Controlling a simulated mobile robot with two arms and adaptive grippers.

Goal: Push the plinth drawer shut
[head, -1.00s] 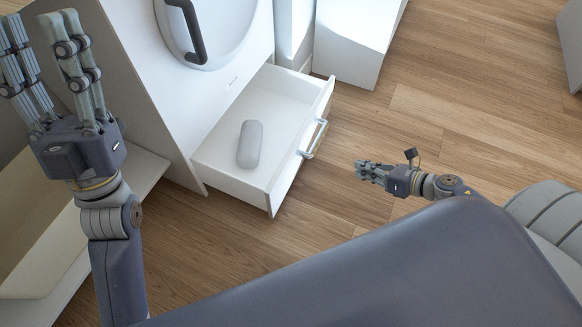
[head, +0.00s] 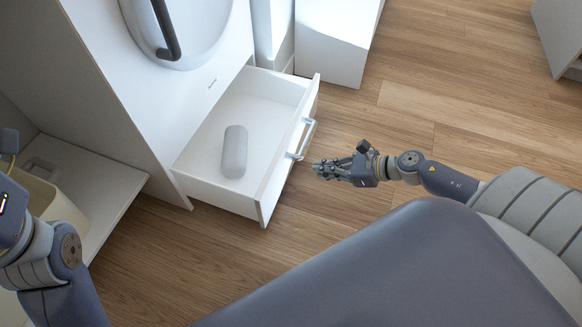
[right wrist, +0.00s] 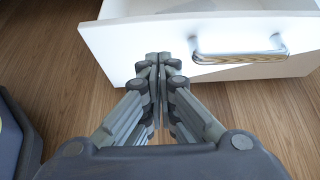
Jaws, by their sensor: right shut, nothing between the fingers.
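The plinth drawer (head: 207,188) stands pulled out at the foot of a white cabinet, with a grey rounded object (head: 235,151) lying inside it. Its white front has a metal bar handle (head: 301,139), which also shows in the right wrist view (right wrist: 240,56). My right gripper (head: 318,169) is shut and empty, just outside the drawer front, beside the handle. In the right wrist view its fingertips (right wrist: 158,58) overlap the front left of the handle; I cannot tell if they touch it. My left arm shows at the left edge of the head view, its fingers out of frame.
The white cabinet (head: 150,110) with a round door and dark handle (head: 166,28) rises above the drawer. A low open shelf (head: 97,185) with a beige bin (head: 55,203) is at left. Wood floor (head: 430,100) is clear to the right.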

